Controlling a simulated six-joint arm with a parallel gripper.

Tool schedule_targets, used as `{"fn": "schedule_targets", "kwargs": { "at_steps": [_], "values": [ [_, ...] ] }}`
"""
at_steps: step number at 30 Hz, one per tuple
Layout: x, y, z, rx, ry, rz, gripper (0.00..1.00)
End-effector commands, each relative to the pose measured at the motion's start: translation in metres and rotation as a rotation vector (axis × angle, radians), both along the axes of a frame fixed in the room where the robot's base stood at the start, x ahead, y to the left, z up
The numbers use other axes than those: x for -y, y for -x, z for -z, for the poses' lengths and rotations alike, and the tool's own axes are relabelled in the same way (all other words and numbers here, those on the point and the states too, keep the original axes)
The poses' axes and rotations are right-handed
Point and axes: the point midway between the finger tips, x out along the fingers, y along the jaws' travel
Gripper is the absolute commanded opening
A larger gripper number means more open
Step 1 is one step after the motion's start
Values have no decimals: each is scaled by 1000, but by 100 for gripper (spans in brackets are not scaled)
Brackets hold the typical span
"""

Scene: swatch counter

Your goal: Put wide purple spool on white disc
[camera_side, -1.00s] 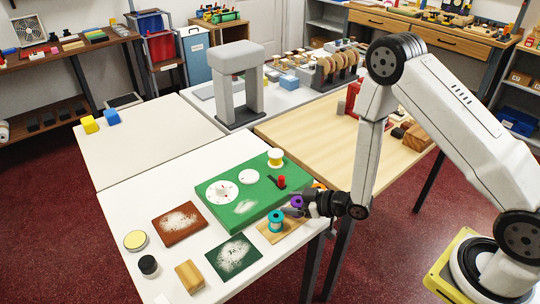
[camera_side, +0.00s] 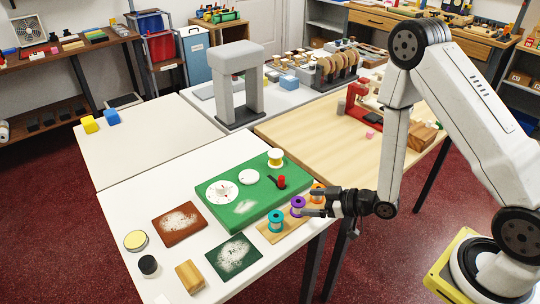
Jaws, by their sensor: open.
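The purple spool (camera_side: 298,206) stands upright on a small wooden board (camera_side: 268,233), between a teal spool (camera_side: 275,222) and an orange spool (camera_side: 317,193). My gripper (camera_side: 306,203) is open, its fingers pointing left at the right side of the purple spool. I cannot tell whether they reach around it. The green board (camera_side: 211,203) carries a larger white disc with red marks (camera_side: 222,191) and a smaller plain white disc (camera_side: 248,177), with nothing standing on the smaller one.
On the green board are a yellow-and-white spool (camera_side: 275,158) and a red knob with a black lever (camera_side: 281,182). Brown (camera_side: 180,223) and dark green (camera_side: 232,257) swatches, a wooden block (camera_side: 189,276) and round tins lie at the front left. A grey arch (camera_side: 238,85) stands behind.

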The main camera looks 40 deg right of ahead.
Motion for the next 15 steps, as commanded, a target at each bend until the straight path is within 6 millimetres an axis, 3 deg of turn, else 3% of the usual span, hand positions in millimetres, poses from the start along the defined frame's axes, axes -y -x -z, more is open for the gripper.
{"fn": "schedule_targets", "kwargs": {
  "at_steps": [6, 15],
  "values": [
    [7, 13, -6, 1, 0, 1, 92],
    [7, 14, -7, 1, 0, 0, 92]
  ]
}}
